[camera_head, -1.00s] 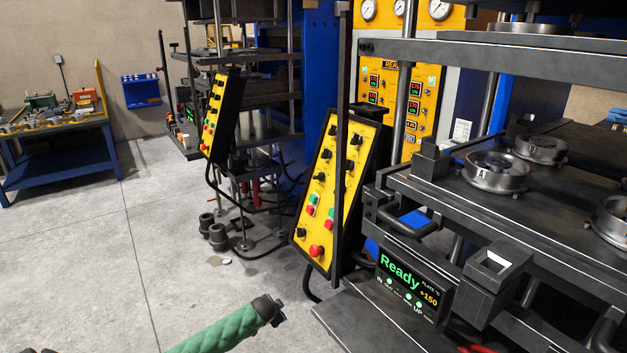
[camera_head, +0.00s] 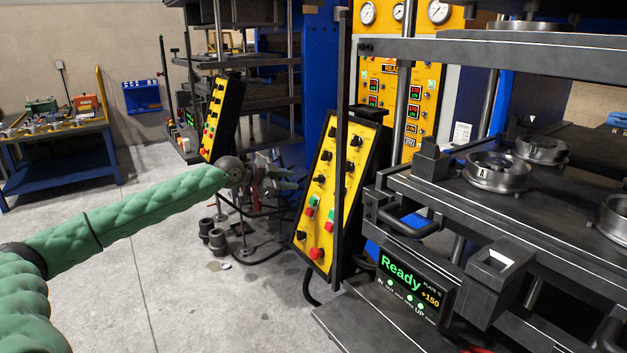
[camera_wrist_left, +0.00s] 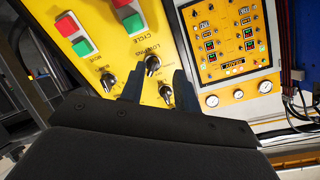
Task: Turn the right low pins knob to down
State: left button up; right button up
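The yellow control panel (camera_head: 333,170) with black knobs stands tilted right of my left gripper (camera_head: 288,180) in the head view. The gripper points at it from the left, near a left-column knob (camera_head: 319,179). In the left wrist view the panel is upside down. There my left gripper (camera_wrist_left: 156,80) is open, its two dark fingers apart. Two black knobs, an upper one (camera_wrist_left: 152,62) and a lower one (camera_wrist_left: 166,92), show between the fingers; another knob (camera_wrist_left: 108,80) lies left of them. "LOW PINS" lettering is near the upper knob. I cannot tell which is the right low pins knob. My right gripper is not in view.
A vertical dark post (camera_head: 341,140) crosses in front of the panel. Red and green buttons (camera_head: 313,200) and a red stop button (camera_head: 316,253) sit low on the panel. The press platen (camera_head: 400,187) and Ready display (camera_head: 405,285) are at right.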

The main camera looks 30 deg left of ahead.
aim_at(315, 178)
pick_arm(q)
jog(key=w+d+m+p, duration=0.1)
jog(key=w, duration=0.1)
jog(key=w+d+p, duration=0.1)
jog(key=w+d, duration=0.1)
jog(key=w+d+f+m+h+p, duration=0.1)
jog(key=w+d+p, duration=0.1)
jog(key=shift+w+m, duration=0.25)
jog(key=shift+m, duration=0.05)
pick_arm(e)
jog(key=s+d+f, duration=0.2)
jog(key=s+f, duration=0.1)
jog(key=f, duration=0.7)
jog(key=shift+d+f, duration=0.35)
pick_arm(q)
jog(key=c, duration=0.6)
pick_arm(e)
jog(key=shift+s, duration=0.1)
